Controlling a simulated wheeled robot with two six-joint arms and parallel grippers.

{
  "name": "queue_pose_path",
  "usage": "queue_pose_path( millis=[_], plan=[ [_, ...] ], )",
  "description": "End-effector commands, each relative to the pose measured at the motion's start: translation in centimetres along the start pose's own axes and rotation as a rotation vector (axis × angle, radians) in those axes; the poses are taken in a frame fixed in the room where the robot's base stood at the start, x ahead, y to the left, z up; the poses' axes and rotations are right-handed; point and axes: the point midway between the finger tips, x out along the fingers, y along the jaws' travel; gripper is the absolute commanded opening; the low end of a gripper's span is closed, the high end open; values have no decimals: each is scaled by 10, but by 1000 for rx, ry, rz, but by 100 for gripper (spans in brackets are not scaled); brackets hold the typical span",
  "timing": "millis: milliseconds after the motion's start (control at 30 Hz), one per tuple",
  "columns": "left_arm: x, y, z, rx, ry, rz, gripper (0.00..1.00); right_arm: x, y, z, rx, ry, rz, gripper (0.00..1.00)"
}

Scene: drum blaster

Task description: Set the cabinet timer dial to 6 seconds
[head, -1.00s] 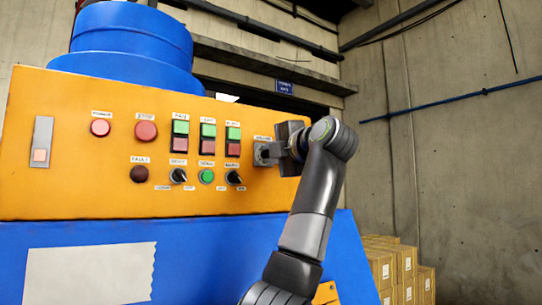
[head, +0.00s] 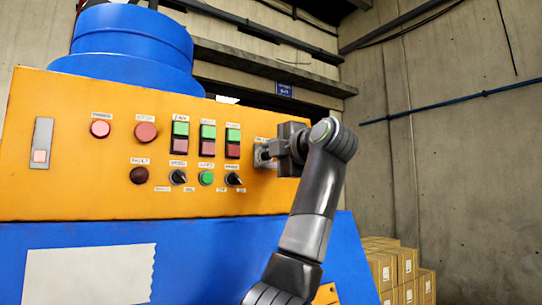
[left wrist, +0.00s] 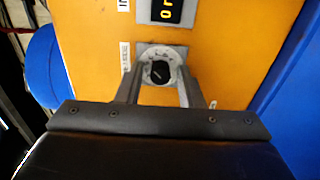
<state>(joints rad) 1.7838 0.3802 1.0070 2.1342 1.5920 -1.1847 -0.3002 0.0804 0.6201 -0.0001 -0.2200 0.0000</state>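The timer dial (left wrist: 159,70) is a round grey-white plate with a black knob on the orange cabinet panel (left wrist: 225,60). In the left wrist view it lies between the two fingertips of my left gripper (left wrist: 160,84). The fingers are apart, one on each side of the dial; I cannot tell whether they touch it. A black display (left wrist: 166,12) with yellow digits sits above the dial, cut off by the picture edge. In the head view my left gripper (head: 274,150) is at the panel's right end and hides most of the dial. My right gripper is not in view.
The panel also carries a red button (head: 145,132), several green-and-red switches (head: 207,139), small black selector knobs (head: 178,177) and a green button (head: 206,177). A blue drum (head: 130,35) stands behind. Cardboard boxes (head: 395,262) are stacked at lower right.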

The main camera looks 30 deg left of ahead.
Motion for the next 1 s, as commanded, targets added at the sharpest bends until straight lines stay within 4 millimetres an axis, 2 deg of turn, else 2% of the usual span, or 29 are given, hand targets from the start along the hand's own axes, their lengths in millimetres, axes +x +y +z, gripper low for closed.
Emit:
queue_pose_path(
  millis=[333,467,567,800,1000],
  plan=[
    [-1,-1,0,0,0,-1,41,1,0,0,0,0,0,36],
    [-13,-2,1,-1,-3,0,41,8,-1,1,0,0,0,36],
    [-31,-4,1,-1,-4,0,41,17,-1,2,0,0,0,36],
    [-90,-4,1,-1,-4,1,41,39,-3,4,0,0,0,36],
    [-136,-3,1,0,-3,0,41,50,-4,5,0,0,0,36]
  ],
)
